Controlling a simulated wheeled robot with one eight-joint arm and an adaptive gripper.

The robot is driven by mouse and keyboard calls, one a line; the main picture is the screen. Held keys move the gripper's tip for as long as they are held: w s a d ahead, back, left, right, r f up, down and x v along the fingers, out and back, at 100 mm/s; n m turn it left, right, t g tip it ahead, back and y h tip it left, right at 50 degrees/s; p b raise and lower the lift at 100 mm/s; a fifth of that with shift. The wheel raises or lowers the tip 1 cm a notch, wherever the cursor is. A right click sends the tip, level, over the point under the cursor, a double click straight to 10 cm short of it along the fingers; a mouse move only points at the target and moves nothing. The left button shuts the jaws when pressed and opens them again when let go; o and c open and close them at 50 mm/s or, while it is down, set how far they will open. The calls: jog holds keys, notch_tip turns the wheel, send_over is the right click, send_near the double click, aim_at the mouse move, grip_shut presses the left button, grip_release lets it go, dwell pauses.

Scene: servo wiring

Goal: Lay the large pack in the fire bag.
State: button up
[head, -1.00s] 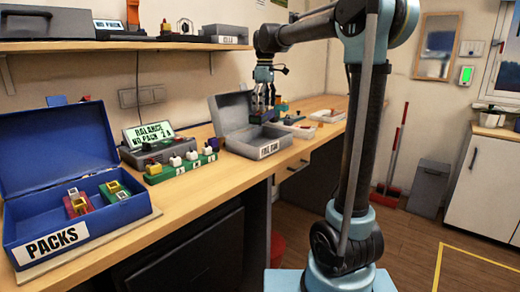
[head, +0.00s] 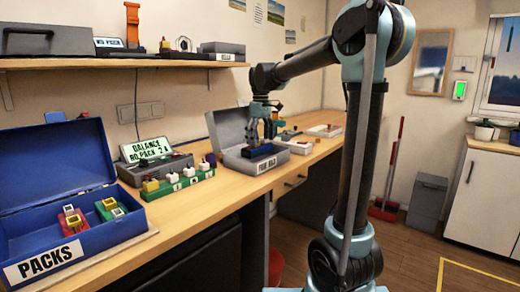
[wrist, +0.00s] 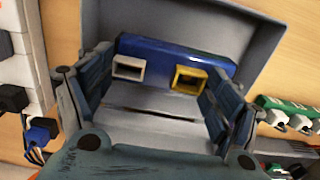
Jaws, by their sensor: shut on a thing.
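The large pack is a long blue block (wrist: 180,52) with a white socket and a yellow socket, seen in the wrist view. My gripper (wrist: 166,68) has its fingers on both sides of it and is shut on it. In the head view my gripper (head: 266,136) points down, with the blue pack (head: 258,152) at the mouth of the fire bag. The fire bag is an open grey box (head: 252,168) with a label on its front and its lid raised behind. The pack's underside is hidden, so I cannot tell whether it touches the floor of the bag.
A blue PACKS case (head: 84,252) stands open at left with small red and green packs inside. A balance display (head: 150,150) and a green strip of connectors (head: 182,183) lie between. White trays (head: 324,131) stand farther along the bench.

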aim_at(261, 145)
jog(key=shift+f, duration=1.75)
jog(key=o, duration=1.5)
jog(key=shift+f, duration=0.1)
jog(key=shift+o, duration=0.2)
notch_tip(261, 145, up, 12)
